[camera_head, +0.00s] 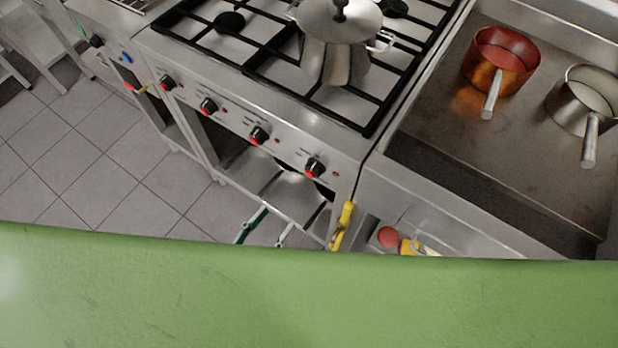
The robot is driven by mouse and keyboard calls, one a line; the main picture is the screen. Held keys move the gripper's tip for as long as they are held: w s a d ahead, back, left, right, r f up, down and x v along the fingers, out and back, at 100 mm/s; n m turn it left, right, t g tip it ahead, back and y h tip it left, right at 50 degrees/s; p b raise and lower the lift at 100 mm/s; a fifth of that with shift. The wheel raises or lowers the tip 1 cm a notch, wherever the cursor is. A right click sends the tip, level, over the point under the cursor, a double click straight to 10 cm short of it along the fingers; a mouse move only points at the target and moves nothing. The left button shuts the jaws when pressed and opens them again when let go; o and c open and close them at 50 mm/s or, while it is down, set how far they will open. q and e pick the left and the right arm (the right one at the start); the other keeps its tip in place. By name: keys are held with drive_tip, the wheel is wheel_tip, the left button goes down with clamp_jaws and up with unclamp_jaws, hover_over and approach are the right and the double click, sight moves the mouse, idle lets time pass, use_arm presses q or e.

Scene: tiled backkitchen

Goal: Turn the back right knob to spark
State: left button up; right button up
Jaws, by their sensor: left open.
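The steel stove front carries a row of black-and-red knobs, running from the upper left (167,81) through two middle ones (208,105) and (258,135) to the rightmost one (314,167). The small markings by them are too fine to read, so I cannot tell which one is labelled back right. My left gripper (267,228) shows as two slim teal-edged fingers, spread apart and empty, below the two right-hand knobs and clear of them. The rest of it is hidden at the bottom of the view. My right gripper is not in view.
A lidded steel pot (337,60) stands on the black grates. A copper pan (502,62) and a steel pan (585,100) are on the counter at right. A yellow item (342,225) sits by the stove's right edge.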

sight(309, 175)
use_arm(q)
drive_tip(key=shift+t, duration=0.3)
drive_tip(key=x, duration=0.4)
drive_tip(key=r+p+x, duration=0.1)
drive_tip(key=x, duration=0.4)
drive_tip(key=r+x, duration=0.1)
drive_tip(key=x, duration=0.3)
drive_tip(key=shift+w+d+r+p, duration=0.2)
drive_tip(key=shift+d+p, duration=0.2)
drive_tip(key=shift+d, duration=0.15)
drive_tip(key=shift+c, duration=0.3)
drive_tip(key=c, duration=1)
